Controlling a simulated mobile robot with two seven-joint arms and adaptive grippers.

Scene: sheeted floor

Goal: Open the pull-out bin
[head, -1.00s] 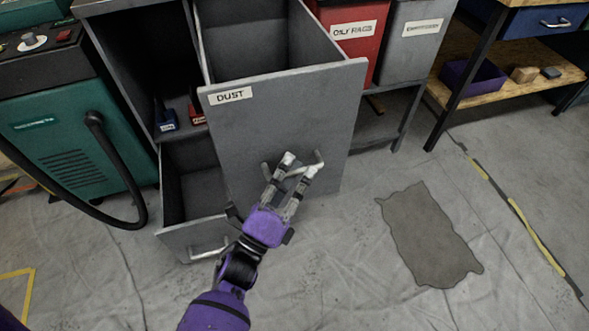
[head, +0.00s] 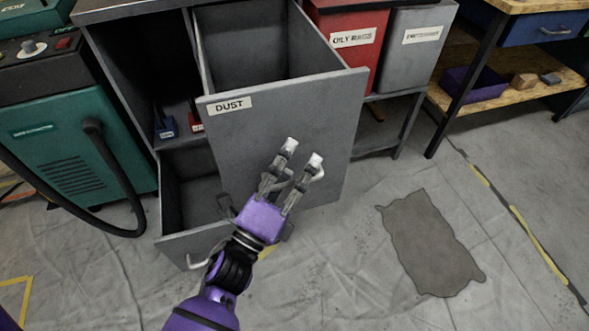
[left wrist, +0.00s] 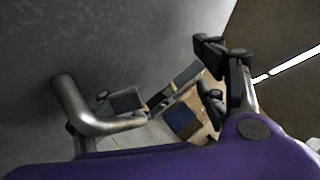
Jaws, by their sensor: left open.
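The pull-out bin (head: 235,140) is a tall grey panel labelled DUST, with an open-topped compartment behind it. It stands well out from the grey cabinet. Its metal bar handle (left wrist: 88,118) is on the front panel and shows at the left of the left wrist view. In the head view my fingers partly cover the handle. My left gripper (head: 302,153) is open in front of the panel, its fingertips apart and above the handle. I cannot tell whether it touches the handle. My right gripper is not in view.
A lower grey drawer (head: 188,241) is also out, left of the bin. A red OILY RAGS bin (head: 341,62) and another grey bin (head: 405,66) stand right. A green machine with a black hose (head: 65,160) stands left. A dark flat patch (head: 430,245) lies on the floor.

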